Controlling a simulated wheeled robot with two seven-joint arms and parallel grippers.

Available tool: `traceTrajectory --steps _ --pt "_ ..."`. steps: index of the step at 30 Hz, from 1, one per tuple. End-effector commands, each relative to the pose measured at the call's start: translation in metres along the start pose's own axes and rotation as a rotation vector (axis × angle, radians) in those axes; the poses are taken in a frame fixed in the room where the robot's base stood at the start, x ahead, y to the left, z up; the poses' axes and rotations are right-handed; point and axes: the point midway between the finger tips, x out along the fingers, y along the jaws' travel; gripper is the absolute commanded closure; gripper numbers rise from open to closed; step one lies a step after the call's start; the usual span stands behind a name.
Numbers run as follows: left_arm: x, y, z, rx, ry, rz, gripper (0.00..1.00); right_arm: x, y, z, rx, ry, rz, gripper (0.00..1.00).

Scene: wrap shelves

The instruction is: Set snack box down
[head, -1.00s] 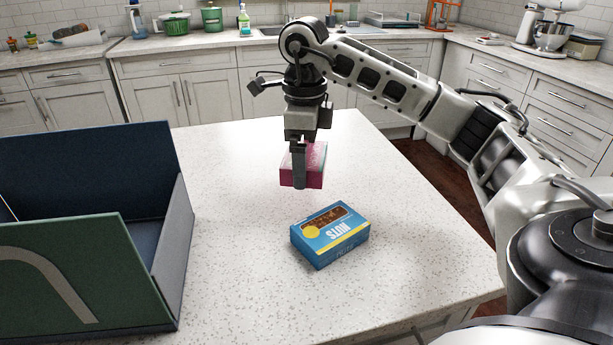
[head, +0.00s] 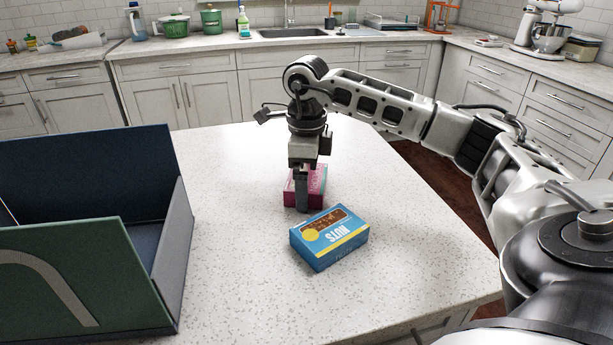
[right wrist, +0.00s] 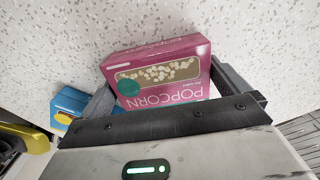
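A pink popcorn box (head: 317,187) with a teal side is at the worktop behind the nuts box. It also shows in the right wrist view (right wrist: 160,75), between the two fingers. My right gripper (head: 302,203) points straight down and is shut on the popcorn box. The box looks to be at or very near the worktop; I cannot tell whether it touches. A blue nuts box (head: 328,238) lies on the worktop just in front, its corner also showing in the right wrist view (right wrist: 68,108). My left gripper is not in view.
A large open box (head: 178,238), dark blue and green, stands on the left of the speckled white worktop (head: 235,285). The worktop between it and the two snack boxes is clear. Counters with a sink (head: 292,33) line the back.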

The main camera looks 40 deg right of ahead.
Motion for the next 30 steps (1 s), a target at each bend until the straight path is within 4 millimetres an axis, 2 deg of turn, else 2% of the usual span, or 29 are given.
traceTrajectory --steps 8,11,19,24,30 --pt "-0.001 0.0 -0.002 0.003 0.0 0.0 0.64 -0.009 0.0 0.001 0.0 -0.003 -0.002 0.0" --pt "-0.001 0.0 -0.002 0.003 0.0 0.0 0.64 -0.024 0.0 0.001 -0.001 -0.005 -0.003 0.0" --pt "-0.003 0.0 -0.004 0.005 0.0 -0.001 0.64 -0.085 0.0 0.001 -0.001 -0.006 -0.003 0.0" --pt "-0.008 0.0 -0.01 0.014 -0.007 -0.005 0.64 -0.115 0.0 0.001 0.0 -0.002 -0.003 0.0" --pt "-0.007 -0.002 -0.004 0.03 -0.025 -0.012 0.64 -0.124 0.0 0.0 0.0 -0.001 0.0 0.0"
